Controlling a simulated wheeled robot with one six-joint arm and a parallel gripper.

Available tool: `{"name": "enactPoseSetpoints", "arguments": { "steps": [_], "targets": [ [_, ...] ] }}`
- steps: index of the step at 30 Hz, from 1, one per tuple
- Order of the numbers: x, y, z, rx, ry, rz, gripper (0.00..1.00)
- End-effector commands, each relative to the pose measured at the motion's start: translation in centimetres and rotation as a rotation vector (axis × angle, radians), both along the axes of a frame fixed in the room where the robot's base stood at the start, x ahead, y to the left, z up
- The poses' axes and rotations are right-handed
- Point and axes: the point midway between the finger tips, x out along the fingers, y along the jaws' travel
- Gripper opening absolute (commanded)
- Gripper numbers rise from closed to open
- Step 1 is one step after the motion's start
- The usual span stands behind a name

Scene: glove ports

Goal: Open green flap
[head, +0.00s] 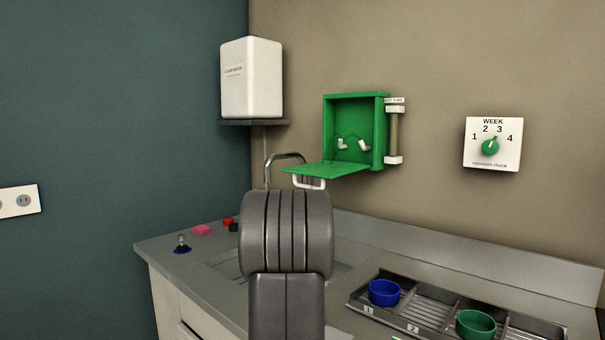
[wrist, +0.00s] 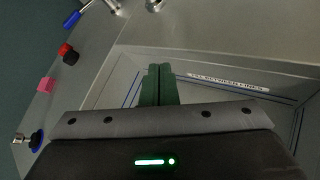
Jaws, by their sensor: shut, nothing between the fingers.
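The green flap (head: 327,169) is on a green wall box (head: 356,112) in the head view. It is folded down and stands out roughly level from the box's bottom edge, so the box is open. A white handle (head: 309,184) hangs under its front edge. Two white fittings show inside the box. My gripper (wrist: 158,72) shows in the wrist view with its two dark green fingers together and nothing between them, above the counter and sink area. In the head view my arm hides it. The flap is not in the wrist view.
A tap (head: 284,158) rises left of the flap. A white tank (head: 251,78) hangs above it. A rack (head: 430,318) holds a blue cup (head: 383,293) and a green cup (head: 476,325). A pink block (head: 201,230) lies on the left counter. A dial plate (head: 492,144) is on the wall.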

Motion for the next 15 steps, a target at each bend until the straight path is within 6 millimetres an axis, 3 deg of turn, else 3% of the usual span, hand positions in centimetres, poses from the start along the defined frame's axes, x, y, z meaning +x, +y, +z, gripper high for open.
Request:
{"name": "enactPoseSetpoints", "arguments": {
  "steps": [8, 15],
  "targets": [
    [-4.5, 1.8, 0.5, -0.220, 0.094, -0.290, 0.00],
    [-9.6, 3.9, 4.9, -0.450, -0.012, -0.481, 0.00]
  ]
}}
